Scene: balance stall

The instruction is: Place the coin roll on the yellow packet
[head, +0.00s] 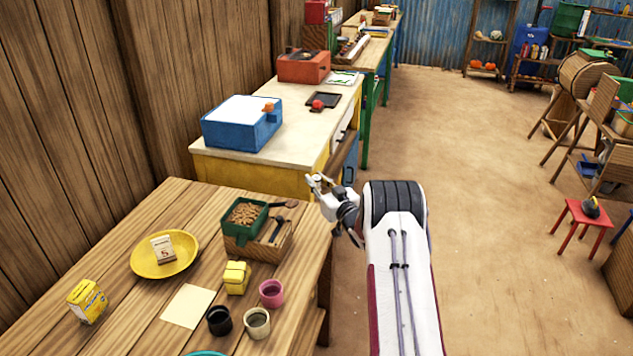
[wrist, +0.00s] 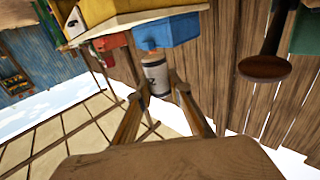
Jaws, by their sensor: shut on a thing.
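My gripper (head: 322,190) is in the air beyond the right edge of the near wooden table. In the wrist view its fingers (wrist: 156,90) are shut on a grey, dark-marked cylinder with a brownish end (wrist: 155,76), which looks like the coin roll. In the head view the held thing is too small to make out. A yellow packet with a printed label (head: 87,301) stands at the table's left. A plain yellow block (head: 236,278) sits near the table's middle; I cannot tell for certain which is the task's packet. Both are apart from the gripper.
A yellow plate (head: 138,262) bears a small white block marked 5 (head: 162,249). A wooden caddy (head: 262,247) with a green tray stands between the gripper and the plain yellow block. Pink (head: 271,293), black (head: 219,321) and grey-green (head: 257,323) cups and a paper sheet (head: 188,306) lie nearby.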

